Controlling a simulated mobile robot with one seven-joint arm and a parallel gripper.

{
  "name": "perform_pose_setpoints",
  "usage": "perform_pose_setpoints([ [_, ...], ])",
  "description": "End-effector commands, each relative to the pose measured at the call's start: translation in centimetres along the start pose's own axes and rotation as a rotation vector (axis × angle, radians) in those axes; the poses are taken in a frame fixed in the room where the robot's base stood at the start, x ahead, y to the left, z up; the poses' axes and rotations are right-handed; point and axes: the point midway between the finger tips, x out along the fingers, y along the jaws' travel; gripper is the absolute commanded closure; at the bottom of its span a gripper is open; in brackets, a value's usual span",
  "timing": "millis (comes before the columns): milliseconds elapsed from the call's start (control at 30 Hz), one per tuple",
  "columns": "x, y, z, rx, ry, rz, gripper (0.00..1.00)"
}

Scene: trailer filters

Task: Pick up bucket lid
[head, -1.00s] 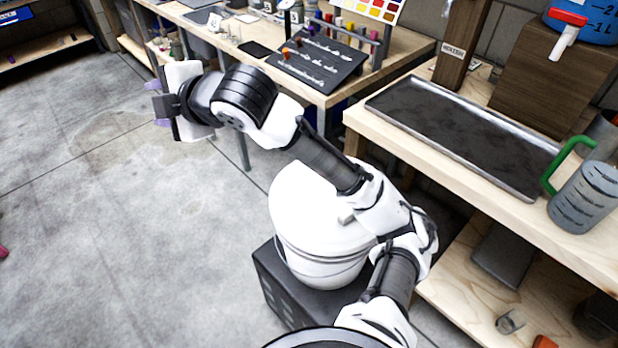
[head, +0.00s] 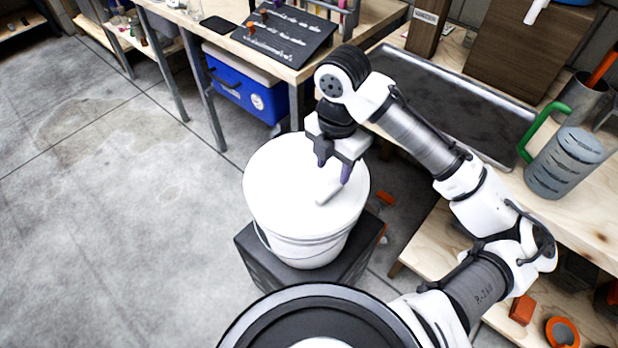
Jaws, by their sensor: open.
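The white bucket lid (head: 280,185) lies flat on top of a white bucket (head: 312,250), with a small raised bar handle (head: 328,190) right of its middle. The bucket stands on a dark box (head: 262,272). My gripper (head: 333,174) points down over the right half of the lid. Its two purple-tipped fingers are apart, with the handle just below and between them in the picture. Nothing is held. I cannot tell the exact height of the fingertips over the handle.
A workbench with a dark metal tray (head: 440,90) and a grey pitcher (head: 565,162) with a green handle is at the right. A blue cooler (head: 245,88) sits under the table behind the bucket. The concrete floor at the left is clear.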

Motion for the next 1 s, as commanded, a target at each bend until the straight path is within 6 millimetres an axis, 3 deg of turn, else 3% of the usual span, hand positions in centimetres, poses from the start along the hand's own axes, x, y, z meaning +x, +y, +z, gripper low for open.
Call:
perform_pose_setpoints([
  [100,1.6,0.0,0.0,0.002,0.002,0.001,0.56],
  [333,3.2,0.1,-0.1,0.001,0.002,0.002,0.56],
  [600,6.8,0.3,-0.1,0.003,0.002,0.003,0.56],
  [900,7.3,0.3,0.0,0.002,-0.002,0.003,0.56],
  [1000,7.3,0.3,0.0,0.002,-0.002,0.003,0.68],
])
